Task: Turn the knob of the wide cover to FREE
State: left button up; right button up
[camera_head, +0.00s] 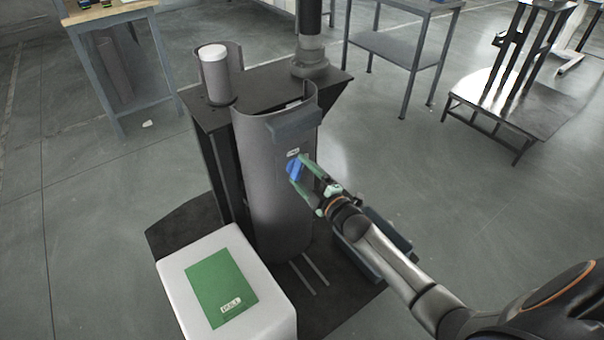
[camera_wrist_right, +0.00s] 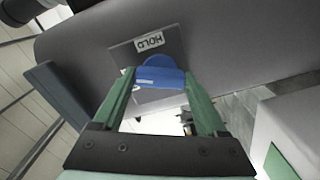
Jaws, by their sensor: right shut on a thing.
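The wide cover (camera_head: 262,190) is a tall grey curved shell standing at the front of a black stand. Its blue knob (camera_head: 295,168) sits on the cover's right side, below a small white label. In the right wrist view the knob (camera_wrist_right: 160,75) is on a grey plate, and the label (camera_wrist_right: 150,41) beside it reads HOLD. My right gripper (camera_head: 303,171) has its green fingers on either side of the knob and is shut on it. It also shows in the right wrist view (camera_wrist_right: 160,88). My left gripper is not in view.
A narrower grey cover (camera_head: 219,78) with a white-topped cylinder stands on the black stand (camera_head: 265,85). A white box (camera_head: 175,275) with a green sheet (camera_head: 220,288) is at the front left. A table, a shelf cart and a platform cart stand behind, with open floor between.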

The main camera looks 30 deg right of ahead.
jog(key=shift+n+b, duration=0.5)
jog(key=shift+n, duration=1.8)
jog(key=o, duration=1.3)
jog(key=shift+s, duration=0.1)
jog(key=s+d+p, duration=0.1)
jog(key=s, duration=1.1)
jog(key=shift+d, duration=0.35)
jog(key=shift+s+a, duration=0.1)
